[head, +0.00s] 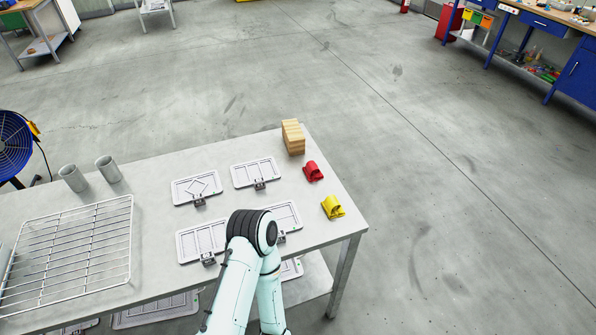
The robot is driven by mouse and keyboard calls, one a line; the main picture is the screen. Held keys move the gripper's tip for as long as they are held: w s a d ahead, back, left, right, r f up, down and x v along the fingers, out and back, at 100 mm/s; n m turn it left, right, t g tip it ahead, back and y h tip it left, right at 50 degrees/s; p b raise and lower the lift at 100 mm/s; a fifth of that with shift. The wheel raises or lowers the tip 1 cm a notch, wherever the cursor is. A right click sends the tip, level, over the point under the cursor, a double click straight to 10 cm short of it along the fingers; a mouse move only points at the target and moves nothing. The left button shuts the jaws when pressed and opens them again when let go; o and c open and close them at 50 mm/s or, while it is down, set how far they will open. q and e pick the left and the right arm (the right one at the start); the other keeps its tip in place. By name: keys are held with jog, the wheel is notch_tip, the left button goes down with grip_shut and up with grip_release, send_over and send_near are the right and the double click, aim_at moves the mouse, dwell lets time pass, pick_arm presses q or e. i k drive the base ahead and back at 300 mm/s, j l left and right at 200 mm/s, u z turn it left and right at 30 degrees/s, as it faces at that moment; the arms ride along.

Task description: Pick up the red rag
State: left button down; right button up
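The red rag (313,171), a small crumpled bundle, lies on the grey table (145,235) near its right edge. It sits between a wooden block stack (293,137) behind it and a yellow rag (333,207) in front of it. Nothing touches the red rag. One of my arms reaches up from the bottom middle over the front of the table, its bent joint in front of the plates. Neither gripper shows in the head view.
Several flat grey plates with small clamps, one a back plate (254,172), lie left of the rags. A wire rack (72,255) and two grey cups (108,169) are on the left. A blue fan (14,147) stands beyond the left end. The floor right of the table is clear.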

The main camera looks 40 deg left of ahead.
aim_at(313, 174)
jog(key=u, duration=1.1)
jog(key=l+u, duration=0.45)
jog(key=l, duration=0.25)
jog(key=i, duration=0.05)
